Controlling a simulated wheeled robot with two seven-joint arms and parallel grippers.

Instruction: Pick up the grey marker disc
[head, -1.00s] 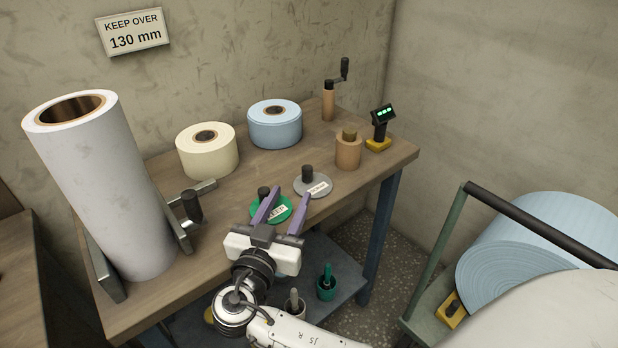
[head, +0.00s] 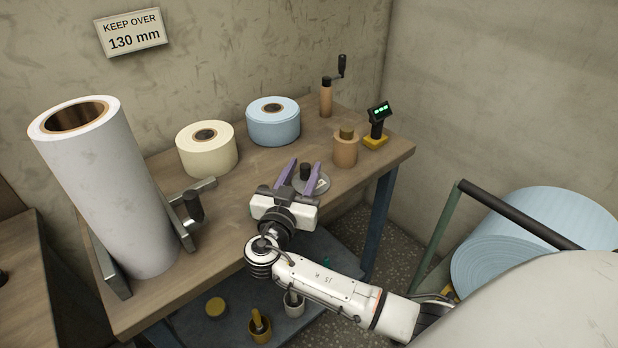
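The grey marker disc (head: 322,184) lies flat on the wooden bench, with a short black knob (head: 305,171) on top and a white label. My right gripper (head: 304,164) is over the disc from the front, its two purple fingers spread, one on each side of the knob. A gap shows between the fingers and the knob. I cannot tell how far the fingertips are above the disc. The green marker disc is hidden, probably behind my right gripper. My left gripper is not in view.
On the bench (head: 222,222) stand a cream roll (head: 207,158), a blue roll (head: 273,128), a brown roll (head: 345,151), a crank post (head: 326,98) and a small display (head: 377,117). A tall white roll (head: 110,190) leans at left. A cart with a large blue roll (head: 535,235) stands at right.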

